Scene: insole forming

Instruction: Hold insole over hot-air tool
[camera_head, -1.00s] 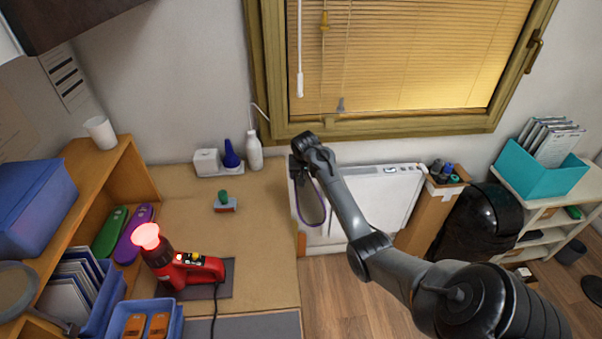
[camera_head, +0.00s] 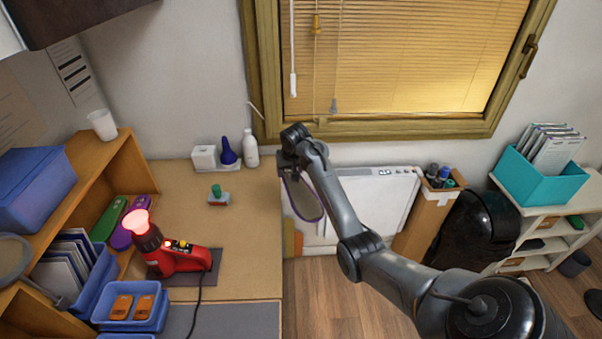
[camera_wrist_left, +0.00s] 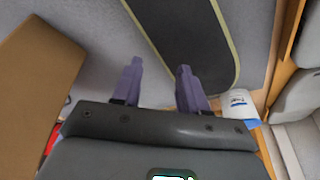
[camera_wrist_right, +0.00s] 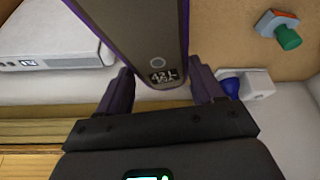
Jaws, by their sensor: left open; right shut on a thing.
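My right gripper (camera_head: 287,168) is shut on a long grey insole with a purple rim (camera_head: 303,200). The insole hangs down beside the table's right edge, apart from the hot-air tool. In the right wrist view the insole (camera_wrist_right: 145,35) sits between the fingers (camera_wrist_right: 165,88), with a small printed mark near the grip. The red hot-air tool (camera_head: 182,258) stands on a dark mat on the table, its flared nozzle (camera_head: 135,222) glowing and pointing up. My left gripper (camera_wrist_left: 160,88) is open and empty in the left wrist view; it is not in the head view.
A green-topped stamp-like item (camera_head: 217,195) and white and blue bottles (camera_head: 250,150) stand at the table's back. A blue bin with orange items (camera_head: 150,305) and a wooden shelf (camera_head: 105,155) are at left. The table between tool and insole is mostly clear.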

